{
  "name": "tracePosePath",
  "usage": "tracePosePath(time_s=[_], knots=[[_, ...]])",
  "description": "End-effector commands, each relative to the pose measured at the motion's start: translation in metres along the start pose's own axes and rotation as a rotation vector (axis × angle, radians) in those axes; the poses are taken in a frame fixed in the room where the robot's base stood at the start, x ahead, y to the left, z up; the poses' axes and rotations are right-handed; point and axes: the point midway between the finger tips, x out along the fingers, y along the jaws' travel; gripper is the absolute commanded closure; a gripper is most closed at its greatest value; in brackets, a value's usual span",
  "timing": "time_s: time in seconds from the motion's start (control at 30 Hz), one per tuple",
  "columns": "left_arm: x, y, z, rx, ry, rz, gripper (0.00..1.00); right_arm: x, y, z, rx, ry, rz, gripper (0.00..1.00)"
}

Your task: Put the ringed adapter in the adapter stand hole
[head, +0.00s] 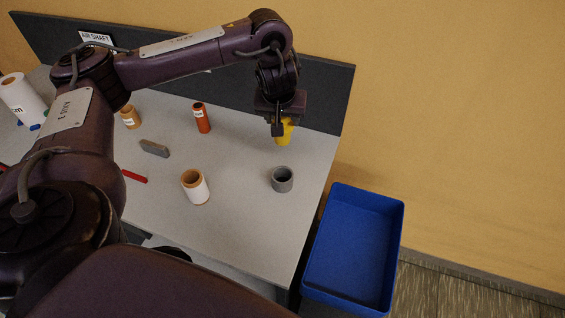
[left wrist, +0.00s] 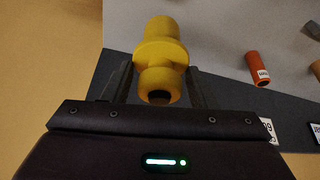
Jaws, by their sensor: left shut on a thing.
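The ringed adapter (left wrist: 160,52) is a yellow cylinder with a wider ring around its middle. My left gripper (left wrist: 163,82) is shut on it, with one finger on each side in the left wrist view. In the head view the yellow adapter (head: 284,133) shows partly behind the fingers of my left gripper (head: 278,126), above the table's far right part. A short grey cylinder with an open top hole (head: 282,180), which looks like the adapter stand, stands on the table nearer the front, apart from the adapter. My right gripper is not in view.
An orange roll (head: 202,118), a grey block (head: 154,148), a tan roll (head: 131,117) and a white-wrapped roll (head: 196,190) are on the table (head: 240,225). A blue bin (head: 318,288) is beside its right edge. A dark panel (head: 335,95) runs along the back.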

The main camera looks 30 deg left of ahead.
Motion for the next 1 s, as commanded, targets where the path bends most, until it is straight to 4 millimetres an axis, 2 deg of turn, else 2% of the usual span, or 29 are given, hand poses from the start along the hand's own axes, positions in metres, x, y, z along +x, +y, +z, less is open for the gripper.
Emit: tracePosePath(time_s=[0.03, 0.3, 0.4, 0.5, 0.73, 0.9, 1.0], knots=[[0.024, 0.000, 0.012, 0.000, -0.008, -0.001, 0.75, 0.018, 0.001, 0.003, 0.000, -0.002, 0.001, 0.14], [0.092, 0.000, 0.040, 0.000, -0.006, 0.000, 0.75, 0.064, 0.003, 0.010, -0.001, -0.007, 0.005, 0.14], [0.111, 0.001, 0.047, 0.001, -0.004, 0.001, 0.75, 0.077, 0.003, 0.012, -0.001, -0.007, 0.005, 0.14], [0.122, 0.001, 0.052, 0.001, -0.003, 0.001, 0.75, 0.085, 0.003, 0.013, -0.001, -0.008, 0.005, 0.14], [0.135, 0.000, 0.056, 0.001, -0.001, 0.001, 0.75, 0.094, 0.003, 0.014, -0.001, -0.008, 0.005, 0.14], [0.160, 0.001, 0.067, 0.002, -0.003, 0.002, 0.75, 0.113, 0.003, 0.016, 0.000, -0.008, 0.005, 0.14], [0.163, 0.001, 0.068, 0.001, -0.001, 0.001, 0.75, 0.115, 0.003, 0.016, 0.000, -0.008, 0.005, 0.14]])
